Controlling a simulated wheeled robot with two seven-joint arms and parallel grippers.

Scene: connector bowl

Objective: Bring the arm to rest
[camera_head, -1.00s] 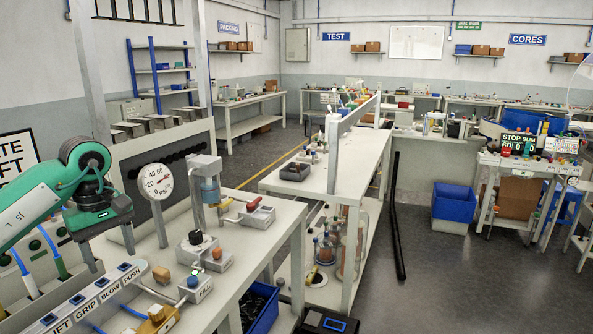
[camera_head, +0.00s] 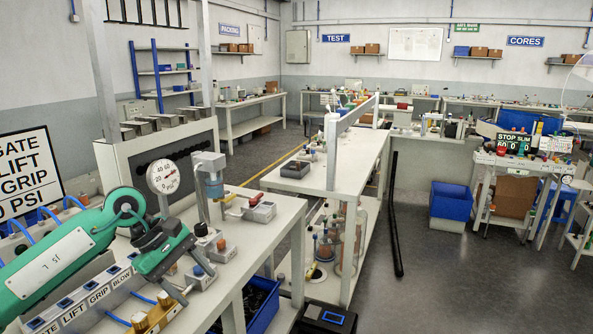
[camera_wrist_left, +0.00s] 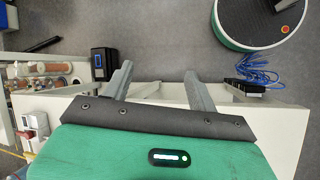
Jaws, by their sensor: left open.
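My left arm (camera_head: 70,255), green with a pale panel, comes in from the left in the head view. My left gripper (camera_head: 194,282) is over the near workbench, beside the labelled button strip and in front of the pressure gauge. In the left wrist view its two grey fingers (camera_wrist_left: 159,86) are spread apart with nothing between them. They show over the bench edge and the floor beyond. I cannot tell from the head view how far the fingers are above the bench. My right gripper is not in view.
The near workbench (camera_head: 240,238) carries a pressure gauge (camera_head: 163,177), a press-like fixture (camera_head: 209,185) and a button strip (camera_head: 85,302). A blue bin (camera_head: 262,303) stands below it. A black box (camera_head: 324,319) is on the floor. Open floor (camera_head: 440,290) lies to the right.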

